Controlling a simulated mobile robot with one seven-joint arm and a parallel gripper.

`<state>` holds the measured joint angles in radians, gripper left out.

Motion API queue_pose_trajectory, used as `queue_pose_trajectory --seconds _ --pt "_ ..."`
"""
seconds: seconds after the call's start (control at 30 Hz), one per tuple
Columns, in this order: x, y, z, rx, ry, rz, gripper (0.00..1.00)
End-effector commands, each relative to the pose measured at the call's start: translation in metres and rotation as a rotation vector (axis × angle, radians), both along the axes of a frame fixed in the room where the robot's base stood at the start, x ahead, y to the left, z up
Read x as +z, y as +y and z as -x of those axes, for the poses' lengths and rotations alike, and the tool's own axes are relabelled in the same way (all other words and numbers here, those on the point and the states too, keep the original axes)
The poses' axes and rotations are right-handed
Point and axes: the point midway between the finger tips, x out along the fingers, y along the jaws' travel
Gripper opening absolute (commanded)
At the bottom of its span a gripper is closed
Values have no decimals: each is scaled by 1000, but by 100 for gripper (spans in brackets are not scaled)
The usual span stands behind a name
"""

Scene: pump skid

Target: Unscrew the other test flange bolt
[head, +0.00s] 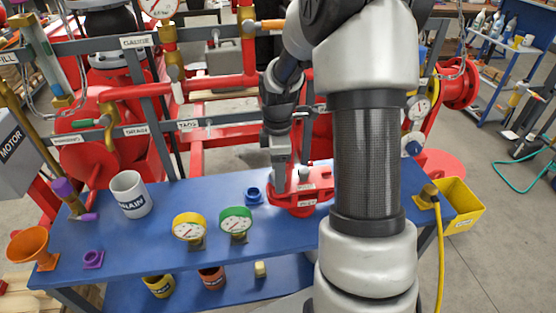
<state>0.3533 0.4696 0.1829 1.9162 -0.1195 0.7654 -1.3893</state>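A red flange fixture (318,193) with small white labels sits on the blue bench, right of the bench's middle. I take it to be the test flange. My gripper (281,180) points down at its left side, and I cannot tell whether it touches it. The fingertips are small and partly hidden, so I cannot tell whether they are open or hold a bolt. A small pale upright piece (303,173) shows just right of the gripper; I cannot tell what it is. My arm's large forearm hides the bench to the right. No flange bolt can be made out clearly.
The blue bench (160,233) holds a white drain cup (131,194), a yellow gauge (189,228), a green gauge (235,223), a blue fitting (253,195) and an orange funnel (33,246). Red pipework (215,93) stands behind. A yellow bin (459,205) is at right.

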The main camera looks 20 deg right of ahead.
Motion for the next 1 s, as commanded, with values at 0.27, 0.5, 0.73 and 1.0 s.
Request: queue_pose_trajectory --seconds 0.27,0.5,0.73,1.0 --pt "48 -1 -2 -1 -7 2 56" --pt "108 0 -2 0 -8 1 56" --pt "153 0 -1 0 -4 1 56" --pt "172 0 0 0 0 0 56"
